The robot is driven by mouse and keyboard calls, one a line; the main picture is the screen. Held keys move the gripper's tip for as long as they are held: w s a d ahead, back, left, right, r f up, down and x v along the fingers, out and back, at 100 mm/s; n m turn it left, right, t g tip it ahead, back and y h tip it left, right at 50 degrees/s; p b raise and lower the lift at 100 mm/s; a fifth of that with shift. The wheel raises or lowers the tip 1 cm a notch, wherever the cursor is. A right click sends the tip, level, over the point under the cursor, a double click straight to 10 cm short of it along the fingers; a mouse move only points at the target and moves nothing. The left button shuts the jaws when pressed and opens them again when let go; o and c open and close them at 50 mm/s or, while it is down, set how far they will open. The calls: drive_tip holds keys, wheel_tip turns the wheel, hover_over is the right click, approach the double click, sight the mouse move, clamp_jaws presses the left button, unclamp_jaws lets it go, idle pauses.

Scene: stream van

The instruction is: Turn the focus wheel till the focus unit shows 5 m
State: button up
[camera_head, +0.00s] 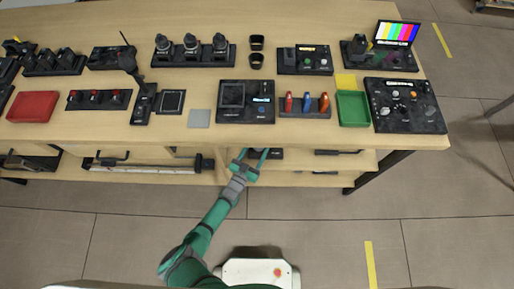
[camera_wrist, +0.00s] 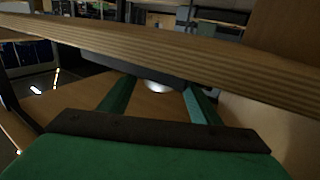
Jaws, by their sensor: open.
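My gripper (camera_head: 249,155) is at the table's front edge, with its two green fingers spread. In the wrist view my gripper (camera_wrist: 158,88) is open and empty, just under the tabletop edge. Ahead of the fingers is a dark box (camera_wrist: 125,67) beneath the tabletop, with a pale round part (camera_wrist: 158,86) low between the fingertips. This may be the focus wheel, but I cannot tell for sure. The head view shows a dark piece (camera_head: 276,154) beside the fingers. No readout of a distance is legible, and I cannot tell which unit is the focus unit.
The wooden tabletop (camera_head: 170,130) carries several dark control units, including a screen unit (camera_head: 246,100) and a knob panel (camera_head: 405,105). A red tray (camera_head: 33,106) and a green tray (camera_head: 353,108) stand there. A lower shelf (camera_head: 110,178) lies under the top.

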drive_tip(key=c, duration=1.1)
drive_tip(key=shift+o, duration=0.2)
drive_tip(key=shift+a+m+g+h, duration=0.1)
drive_tip(key=shift+m+g+h, duration=0.25)
drive_tip(key=shift+h, duration=0.25)
drive_tip(key=o, duration=1.1)
drive_tip(key=shift+c, duration=0.2)
drive_tip(key=v, duration=1)
drive_tip(key=shift+s+a, duration=0.25)
drive_tip(key=shift+s, duration=0.1)
drive_tip(key=shift+a, duration=0.1)
